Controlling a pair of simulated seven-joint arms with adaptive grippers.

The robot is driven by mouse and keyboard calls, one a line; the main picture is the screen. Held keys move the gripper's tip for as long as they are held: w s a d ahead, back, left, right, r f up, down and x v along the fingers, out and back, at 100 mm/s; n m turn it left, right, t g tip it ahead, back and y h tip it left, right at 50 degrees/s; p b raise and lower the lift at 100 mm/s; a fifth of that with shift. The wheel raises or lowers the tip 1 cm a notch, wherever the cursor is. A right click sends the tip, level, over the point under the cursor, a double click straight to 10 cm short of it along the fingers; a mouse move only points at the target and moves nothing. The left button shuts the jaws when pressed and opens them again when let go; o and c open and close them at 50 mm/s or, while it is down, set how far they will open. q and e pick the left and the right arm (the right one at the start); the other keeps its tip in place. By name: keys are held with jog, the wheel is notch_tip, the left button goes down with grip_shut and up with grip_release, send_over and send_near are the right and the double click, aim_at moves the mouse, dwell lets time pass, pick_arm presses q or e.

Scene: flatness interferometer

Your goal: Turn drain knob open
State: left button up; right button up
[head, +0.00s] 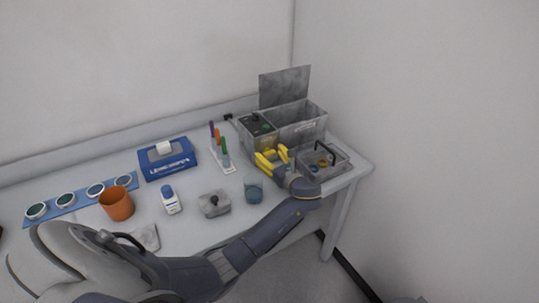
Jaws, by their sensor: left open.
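A grey box-shaped bath unit (302,131) stands at the right end of the table, its flat lid (285,87) raised upright at the back. Its left part has a dark top panel (257,123) with a small green spot. My left gripper (269,154) has yellow fingers, spread open and empty. It is at the front of the unit, low on its left part; contact cannot be told. I cannot make out the drain knob; the gripper covers part of the unit's front. My right gripper is not in view.
A grey tray with a black handle (325,155) sits right of my gripper.

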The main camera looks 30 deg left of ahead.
pick_arm(q)
jog(key=v, duration=1.1)
jog(key=shift+s+d, duration=0.2)
jog(key=shift+d, duration=0.05)
